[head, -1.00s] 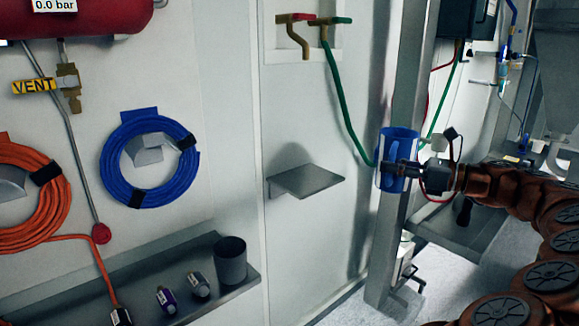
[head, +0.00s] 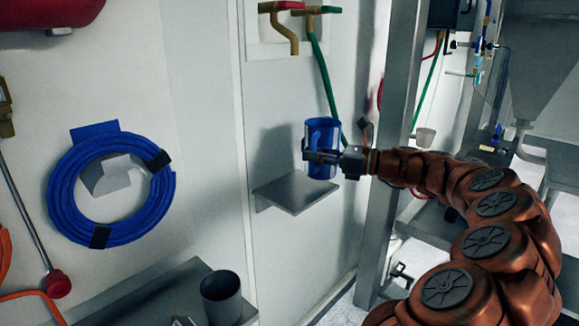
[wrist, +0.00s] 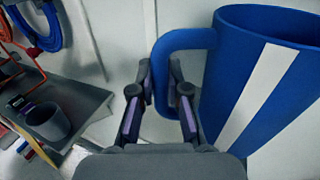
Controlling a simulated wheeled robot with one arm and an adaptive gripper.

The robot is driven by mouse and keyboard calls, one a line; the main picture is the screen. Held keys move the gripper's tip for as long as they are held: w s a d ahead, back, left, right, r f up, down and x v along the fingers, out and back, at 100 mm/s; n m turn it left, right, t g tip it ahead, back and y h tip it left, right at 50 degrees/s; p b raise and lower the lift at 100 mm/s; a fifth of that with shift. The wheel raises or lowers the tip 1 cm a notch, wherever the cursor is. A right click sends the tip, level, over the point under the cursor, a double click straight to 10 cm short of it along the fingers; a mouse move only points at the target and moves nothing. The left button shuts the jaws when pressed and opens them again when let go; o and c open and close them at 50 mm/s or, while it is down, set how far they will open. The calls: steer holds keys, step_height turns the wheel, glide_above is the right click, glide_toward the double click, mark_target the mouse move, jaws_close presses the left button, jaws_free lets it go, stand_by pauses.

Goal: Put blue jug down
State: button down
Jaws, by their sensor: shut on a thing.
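The blue jug (head: 323,136) has a white stripe and is upright in the head view. It is held in the air in front of the wall, just above the right end of the small grey wall shelf (head: 292,194). My gripper (head: 312,156) is shut on the jug's handle. In the wrist view, the jug (wrist: 243,85) fills the right side, with its handle (wrist: 180,45) running down between the two fingers of my gripper (wrist: 160,90). A gap between the jug's base and the shelf is hard to judge.
A dark cup (head: 221,297) stands on a lower grey shelf (head: 172,287) at bottom left. A green hose (head: 324,85) hangs from taps behind the jug. A metal post (head: 392,150) stands right of the shelf. The small shelf's top is bare.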

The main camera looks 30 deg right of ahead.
steer(key=shift+w+a+f+p, duration=0.2)
steer(key=shift+w+a+f, duration=0.8)
steer(key=shift+w, duration=0.2)
steer(key=shift+w+a+f+p, duration=0.15)
steer(key=shift+w+a+f, duration=0.75)
steer(key=shift+w+f, duration=0.25)
steer(key=c, duration=1.2)
jaws_free()
steer(key=shift+o, duration=0.2)
steer(key=shift+s+d, duration=0.1)
steer(key=shift+s, duration=0.05)
steer(key=b+v, duration=0.1)
steer(key=v, duration=1)
steer(key=shift+s+d, duration=0.15)
steer(key=shift+s, duration=0.1)
